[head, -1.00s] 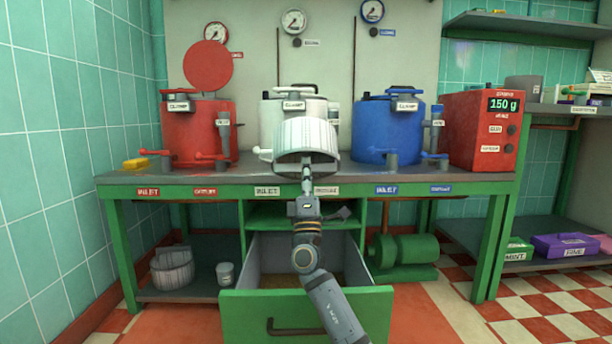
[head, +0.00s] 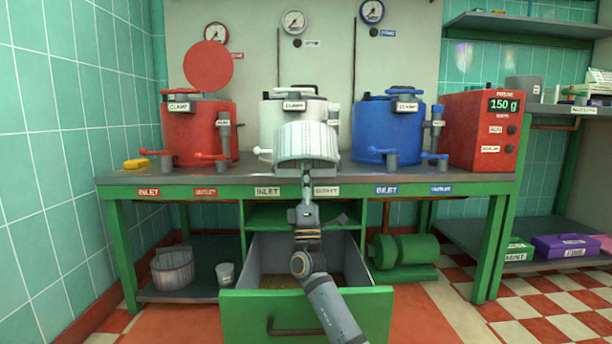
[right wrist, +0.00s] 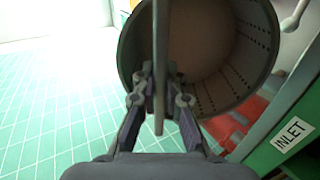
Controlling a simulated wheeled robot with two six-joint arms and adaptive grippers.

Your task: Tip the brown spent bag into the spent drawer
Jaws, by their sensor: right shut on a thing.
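My right gripper (head: 306,184) is shut on the thin bar handle (right wrist: 160,60) of a pale ribbed basket (head: 306,142), held in front of the white kettle and above the open drawer. In the right wrist view the basket (right wrist: 262,50) has rows of small holes and a plain brownish inside. I cannot make out a separate brown bag; whether the brown inside is one, I cannot tell. The green spent drawer (head: 255,310) stands pulled out below, with brown matter (head: 280,281) on its floor. My left gripper is not in view.
A red kettle (head: 200,135), a white kettle (head: 275,112) and a blue kettle (head: 385,130) stand on the bench (head: 130,178). A red scale (head: 470,135) reads 150 g. A green motor (head: 405,250) is right of the drawer.

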